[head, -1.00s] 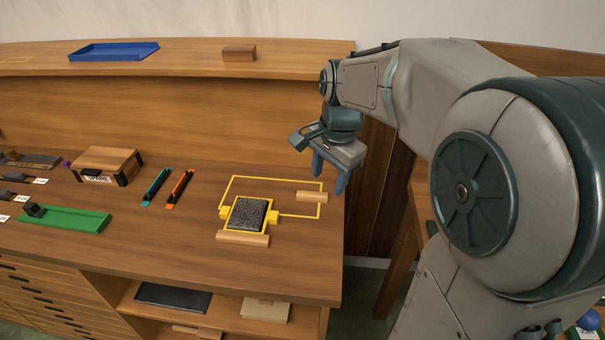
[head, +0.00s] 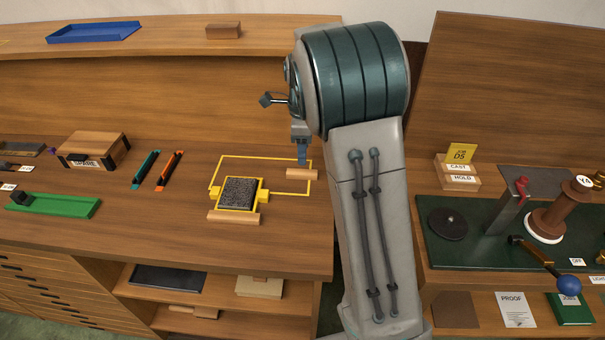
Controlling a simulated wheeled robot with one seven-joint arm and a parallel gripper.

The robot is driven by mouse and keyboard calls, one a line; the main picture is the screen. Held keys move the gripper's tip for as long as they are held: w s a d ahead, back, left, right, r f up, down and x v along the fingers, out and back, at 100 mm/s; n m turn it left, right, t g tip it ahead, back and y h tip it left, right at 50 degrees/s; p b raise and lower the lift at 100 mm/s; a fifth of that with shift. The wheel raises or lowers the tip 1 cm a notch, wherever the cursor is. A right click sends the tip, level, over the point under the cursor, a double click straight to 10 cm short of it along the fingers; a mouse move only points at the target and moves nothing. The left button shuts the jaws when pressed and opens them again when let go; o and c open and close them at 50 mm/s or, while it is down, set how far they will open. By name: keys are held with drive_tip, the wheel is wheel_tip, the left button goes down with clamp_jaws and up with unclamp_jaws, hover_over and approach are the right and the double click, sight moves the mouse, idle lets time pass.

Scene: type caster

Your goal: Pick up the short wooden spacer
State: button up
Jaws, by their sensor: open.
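The short wooden spacer (head: 301,174) is a small light-wood block lying on the bench at the right side of a yellow outlined frame (head: 266,157). A longer wooden strip (head: 233,217) lies in front of the dark textured block (head: 240,193) with yellow edges. My gripper (head: 302,162) points down just above or behind the short spacer. Its fingertips look close to the spacer, but I cannot tell whether they touch it. My arm hides part of the gripper, and only a narrow side of the fingers shows.
My arm stands just right of the spacer. Left on the bench are a teal and an orange tool (head: 169,169), a wooden box (head: 93,148) and a green tray (head: 60,207). A shelf above holds a blue tray (head: 95,32) and a brown block (head: 223,31).

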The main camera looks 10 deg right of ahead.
sight(302, 172)
wheel_tip(302, 172, down, 7)
drive_tip(key=shift+a+f+p, duration=0.1)
drive_tip(key=shift+f+p, duration=0.05)
drive_tip(key=shift+p, duration=0.35)
clamp_jaws()
